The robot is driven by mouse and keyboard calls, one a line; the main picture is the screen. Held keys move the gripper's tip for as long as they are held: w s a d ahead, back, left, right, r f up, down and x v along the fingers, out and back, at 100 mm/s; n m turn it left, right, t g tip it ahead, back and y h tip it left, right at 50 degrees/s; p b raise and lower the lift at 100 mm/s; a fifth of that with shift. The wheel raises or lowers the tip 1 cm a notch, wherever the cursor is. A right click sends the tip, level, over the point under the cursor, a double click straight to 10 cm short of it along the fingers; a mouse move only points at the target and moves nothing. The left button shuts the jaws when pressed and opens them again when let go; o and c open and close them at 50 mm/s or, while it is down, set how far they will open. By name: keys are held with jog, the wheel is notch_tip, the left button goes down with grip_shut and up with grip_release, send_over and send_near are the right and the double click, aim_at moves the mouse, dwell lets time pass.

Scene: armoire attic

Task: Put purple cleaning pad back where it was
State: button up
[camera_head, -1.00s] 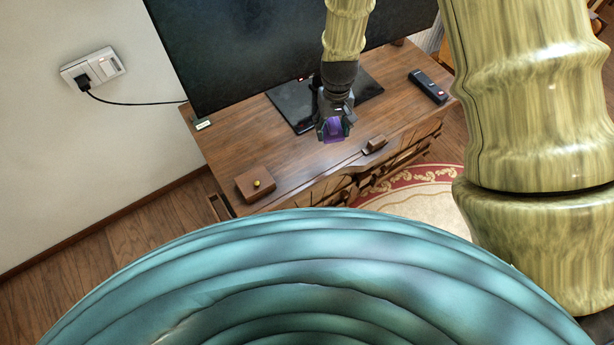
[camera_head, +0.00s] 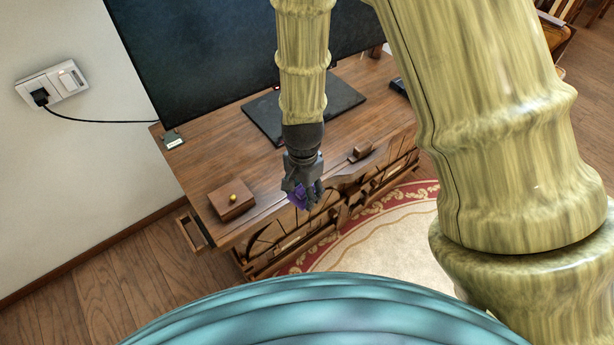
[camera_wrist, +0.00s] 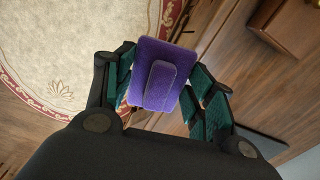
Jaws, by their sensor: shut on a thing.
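The purple cleaning pad (camera_wrist: 166,72) is between the fingers of my gripper (camera_wrist: 163,95), which is shut on it. In the wrist view the pad is a purple rectangle with a raised block on its face. In the head view my gripper (camera_head: 303,192) hangs over the front edge of the wooden TV cabinet (camera_head: 275,170), and the pad (camera_head: 298,196) shows only as a small purple patch, mostly covered by the fingers. A narrow drawer (camera_head: 191,231) at the cabinet's left end stands open. Its inside is hard to make out.
The television (camera_head: 210,50) stands behind, with a dark remote (camera_head: 399,87) at right. A patterned rug (camera_head: 385,235) lies on the floor.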

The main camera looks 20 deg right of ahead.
jog(key=shift+s+a+f+m+b, duration=0.15)
jog(key=shift+s+f+m+b, duration=0.4)
jog(key=shift+f+m, duration=0.25)
jog(key=w+d, duration=0.1)
jog(key=w, duration=0.4)
jog(key=w+d+f, duration=0.1)
jog(key=w+d, duration=0.1)
jog(key=w, duration=0.3)
jog(key=w+d, duration=0.2)
jog(key=w, duration=0.3)
jog(key=shift+d+f, duration=0.1)
jog(key=shift+f, duration=1.85)
jog(key=shift+f, duration=0.2)
jog(key=o, duration=1.1)
jog(key=shift+c, duration=0.2)
notch_tip(320, 180, up, 12)
jog(key=shift+r, duration=0.2)
